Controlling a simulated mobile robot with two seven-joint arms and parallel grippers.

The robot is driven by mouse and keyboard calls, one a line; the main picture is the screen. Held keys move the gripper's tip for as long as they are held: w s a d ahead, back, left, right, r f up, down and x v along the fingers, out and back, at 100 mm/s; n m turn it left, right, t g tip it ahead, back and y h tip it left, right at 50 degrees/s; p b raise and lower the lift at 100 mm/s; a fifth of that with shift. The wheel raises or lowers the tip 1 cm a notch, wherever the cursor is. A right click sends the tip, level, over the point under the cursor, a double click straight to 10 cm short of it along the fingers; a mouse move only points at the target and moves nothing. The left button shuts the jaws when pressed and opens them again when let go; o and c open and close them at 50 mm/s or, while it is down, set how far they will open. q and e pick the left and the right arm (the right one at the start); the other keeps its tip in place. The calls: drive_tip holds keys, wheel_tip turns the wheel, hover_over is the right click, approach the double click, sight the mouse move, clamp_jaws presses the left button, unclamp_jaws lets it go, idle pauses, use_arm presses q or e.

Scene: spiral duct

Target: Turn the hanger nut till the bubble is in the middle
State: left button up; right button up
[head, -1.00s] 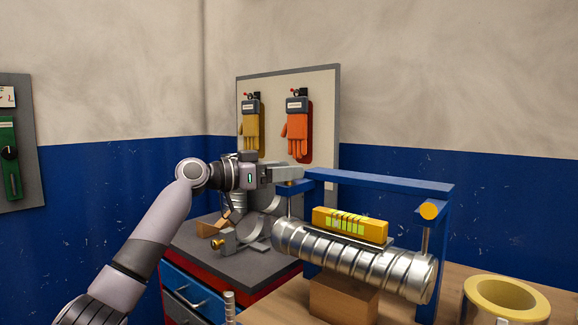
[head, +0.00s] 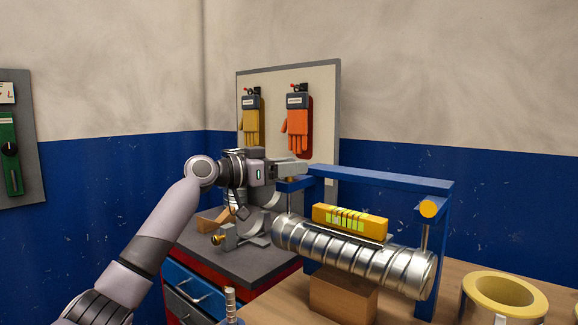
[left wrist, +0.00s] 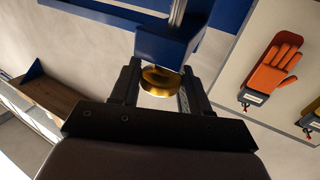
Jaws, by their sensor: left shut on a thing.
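The spiral duct (head: 350,254) hangs below a blue frame (head: 385,182), with a wooden block (head: 342,293) under it. A yellow level (head: 350,220) with a light green window lies on top of the duct; the bubble is too small to place. A brass hanger nut (left wrist: 160,81) sits at the frame's left end, between the fingers of my left gripper (left wrist: 158,85) in the left wrist view. The left gripper, also in the head view (head: 290,172), is shut on it. Another brass nut (head: 429,209) is at the frame's right end. My right gripper is out of view.
A grey-topped cabinet (head: 200,252) with blue drawers stands at left, holding metal clamps (head: 255,232). A board (head: 325,110) with yellow and orange gloves is behind. A yellow-rimmed cylinder (head: 500,293) stands at the right of the wooden table (head: 455,275).

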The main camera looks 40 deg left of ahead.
use_arm(q)
drive_tip(key=shift+r+n+t+y+p, duration=0.15)
drive_tip(key=shift+n+t+y+p, duration=0.45)
drive_tip(key=shift+n+y+p, duration=0.5)
drive_tip(key=n+y+p, duration=0.1)
drive_tip(key=y, duration=0.2)
drive_tip(key=shift+n+t+y, duration=0.3)
drive_tip(key=shift+n+t, duration=0.1)
drive_tip(key=shift+d+n+y+p, duration=0.1)
drive_tip(key=shift+n+y+p, duration=0.85)
drive_tip(key=shift+y, duration=0.85)
drive_tip(key=n+y, duration=0.3)
drive_tip(key=y, duration=0.1)
drive_tip(key=shift+g+y, duration=0.3)
drive_tip(key=shift+n+g+y, duration=0.9)
drive_tip(key=shift+n+y, duration=0.55)
drive_tip(key=shift+y, duration=0.35)
drive_tip(key=shift+y, duration=0.3)
drive_tip(key=o, duration=1)
